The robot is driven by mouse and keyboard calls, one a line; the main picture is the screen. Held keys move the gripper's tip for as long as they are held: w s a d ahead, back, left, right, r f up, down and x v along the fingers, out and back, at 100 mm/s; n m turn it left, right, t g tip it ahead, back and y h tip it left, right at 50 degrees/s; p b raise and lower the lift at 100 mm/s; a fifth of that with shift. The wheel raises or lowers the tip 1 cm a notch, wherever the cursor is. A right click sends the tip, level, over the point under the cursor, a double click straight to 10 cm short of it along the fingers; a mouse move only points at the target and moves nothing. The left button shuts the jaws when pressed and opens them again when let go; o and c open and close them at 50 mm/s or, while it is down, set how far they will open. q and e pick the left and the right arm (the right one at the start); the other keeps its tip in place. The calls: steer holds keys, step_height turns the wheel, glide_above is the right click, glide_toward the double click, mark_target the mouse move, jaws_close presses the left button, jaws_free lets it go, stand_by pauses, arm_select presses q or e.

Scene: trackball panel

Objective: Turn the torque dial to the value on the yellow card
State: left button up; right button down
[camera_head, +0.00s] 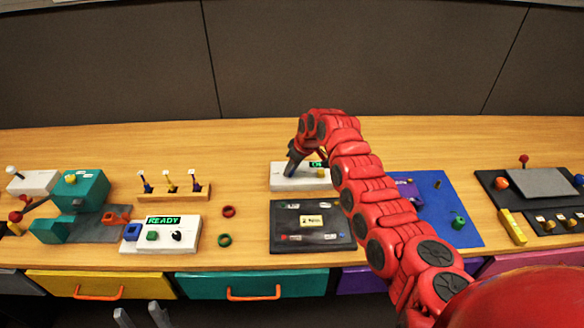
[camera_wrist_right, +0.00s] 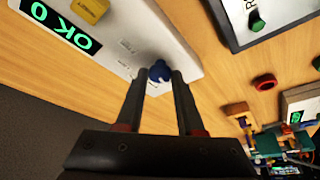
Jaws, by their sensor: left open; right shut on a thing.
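A white box (camera_head: 290,182) stands at the back middle of the table. In the head view, my right gripper (camera_head: 290,170) points down at the left part of the box, and the knob is hidden there. A pale yellow card (camera_head: 312,220) lies on the black tray; its text seems to start with 2, the rest is too small. My left gripper (camera_head: 142,315) is open and empty at the bottom edge.
The black tray (camera_head: 285,247) lies in front of the white box. A red ring (camera_head: 228,211) and a green ring (camera_head: 224,240) lie left of it. A "READY" box (camera_head: 190,246) stands further left. My right arm covers part of the blue mat (camera_head: 432,190).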

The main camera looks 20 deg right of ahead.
steer(key=shift+w+r, duration=0.1)
steer(key=shift+a+m+t+h, duration=0.15)
steer(key=shift+m+t+h, duration=0.15)
steer(key=shift+m, duration=0.6)
steer(key=shift+a+m+h, duration=0.15)
steer(key=shift+m+h, duration=0.15)
steer(key=shift+m, duration=0.5)
steer(key=m+b, duration=0.1)
steer(key=m+h+b, duration=0.1)
steer(key=m, duration=0.1)
steer(key=shift+a+f+m, duration=0.1)
steer(key=shift+f+m, duration=0.1)
steer(key=shift+m, duration=0.1)
steer(key=m+h+b, duration=0.1)
steer(key=m+b, duration=0.1)
steer(key=m+h+b, duration=0.1)
steer(key=m+b, duration=0.1)
steer(key=m, duration=0.1)
steer(key=shift+a+f+h+b, duration=0.1)
steer(key=shift+a+h+b, duration=0.1)
steer(key=shift+h+b, duration=0.15)
steer(key=shift+m+g+h+b, duration=0.35)
steer(key=shift+m+g+b, duration=0.45)
steer(key=shift+m+b, duration=0.95)
steer(key=shift+r+m, duration=0.2)
steer(key=shift+m, duration=0.05)
